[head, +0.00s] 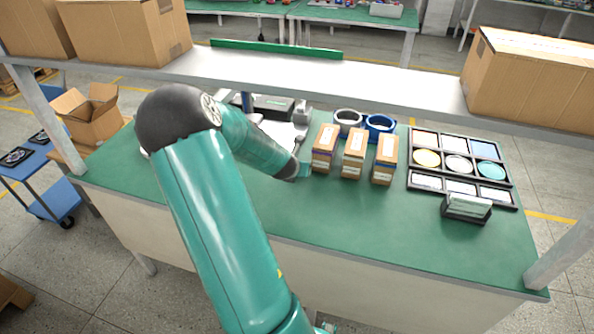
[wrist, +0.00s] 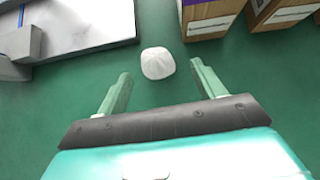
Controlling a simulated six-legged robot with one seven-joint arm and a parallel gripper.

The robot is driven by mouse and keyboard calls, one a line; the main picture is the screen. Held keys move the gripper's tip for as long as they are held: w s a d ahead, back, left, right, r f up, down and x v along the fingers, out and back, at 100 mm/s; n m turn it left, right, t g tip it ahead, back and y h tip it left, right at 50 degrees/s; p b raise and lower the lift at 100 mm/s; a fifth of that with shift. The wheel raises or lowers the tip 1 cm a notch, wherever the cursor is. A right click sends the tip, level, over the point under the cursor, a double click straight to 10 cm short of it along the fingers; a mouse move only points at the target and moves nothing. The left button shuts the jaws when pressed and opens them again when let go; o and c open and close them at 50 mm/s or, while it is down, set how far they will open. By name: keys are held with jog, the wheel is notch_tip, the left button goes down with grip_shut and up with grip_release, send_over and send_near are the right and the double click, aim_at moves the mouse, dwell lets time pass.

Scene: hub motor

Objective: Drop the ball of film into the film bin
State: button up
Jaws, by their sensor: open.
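The ball of film (wrist: 158,63) is a small whitish crumpled ball on the green bench top in the wrist view. My gripper (wrist: 161,72) is open, with its two green fingers on either side of the near part of the ball. A gap shows between the ball and each finger. In the head view my gripper (head: 303,170) is low over the bench, left of the small cartons, and the ball cannot be made out. No container is plainly marked as the film bin. An open cardboard box (head: 92,122) stands beyond the bench's left end.
Several small cartons (head: 353,153) stand just right of my gripper. A silver flat-topped device (wrist: 90,25) lies to the left. Two rings (head: 378,126), a black sorting tray (head: 410,170) and a card holder (head: 466,208) are further right. A shelf (head: 330,75) crosses above the bench's back.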

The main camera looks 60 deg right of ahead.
jog(key=x, duration=0.4)
jog(key=shift+w+f, duration=0.1)
jog(key=shift+w, duration=0.05)
jog(key=shift+a, duration=0.1)
jog(key=c, duration=1.1)
jog(key=shift+c, duration=0.2)
